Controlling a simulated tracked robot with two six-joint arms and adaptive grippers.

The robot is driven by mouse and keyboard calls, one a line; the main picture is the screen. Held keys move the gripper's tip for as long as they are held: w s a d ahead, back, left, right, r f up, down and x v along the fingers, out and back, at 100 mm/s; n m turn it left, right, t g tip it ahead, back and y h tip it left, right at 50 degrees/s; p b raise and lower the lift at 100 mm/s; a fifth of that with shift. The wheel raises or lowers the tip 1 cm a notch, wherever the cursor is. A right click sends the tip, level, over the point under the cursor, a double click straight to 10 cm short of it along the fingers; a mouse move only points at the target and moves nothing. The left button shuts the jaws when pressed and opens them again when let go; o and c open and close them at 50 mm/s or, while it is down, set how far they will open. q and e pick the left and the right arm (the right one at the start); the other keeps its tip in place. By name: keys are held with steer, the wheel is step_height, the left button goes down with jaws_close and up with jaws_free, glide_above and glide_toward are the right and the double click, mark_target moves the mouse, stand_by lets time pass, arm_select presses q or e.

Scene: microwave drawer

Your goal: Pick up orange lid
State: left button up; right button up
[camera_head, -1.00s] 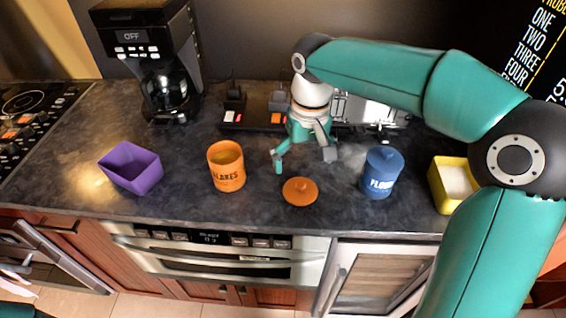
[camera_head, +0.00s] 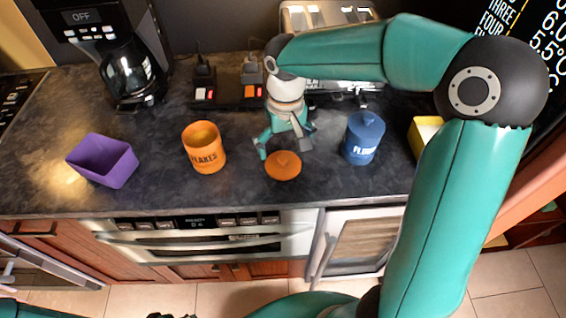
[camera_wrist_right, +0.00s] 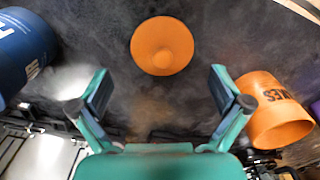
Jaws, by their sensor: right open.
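The orange lid (camera_head: 283,165) is a round disc with a small knob, lying flat on the dark counter between the orange canister and the blue canister. My right gripper (camera_head: 284,150) is open and empty, just behind the lid, with its fingers pointing down near the counter. In the right wrist view the lid (camera_wrist_right: 162,46) lies ahead of the two spread fingers (camera_wrist_right: 162,98), centred between them and apart from them. The orange canister (camera_head: 204,148) labelled FLAKES stands open, without a lid on it. My left gripper cannot be made out.
A blue lidded canister (camera_head: 363,138) stands right of the lid, and a yellow container (camera_head: 424,132) is further right. A purple bowl (camera_head: 103,160) sits at the left. A coffee maker (camera_head: 120,60) and a toaster (camera_head: 330,20) stand behind. The counter's front edge is close.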

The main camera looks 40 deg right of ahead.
mark_target(283, 159)
steer(key=shift+w+f+p, duration=0.2)
steer(key=shift+f+p, duration=0.1)
steer(key=shift+f, duration=1.05)
steer(key=shift+w+f+p, duration=0.15)
steer(key=shift+f+p, duration=0.15)
steer(key=shift+f, duration=1)
steer(key=shift+a, duration=0.1)
steer(key=c, duration=1.2)
steer(key=shift+s, duration=0.2)
jaws_close()
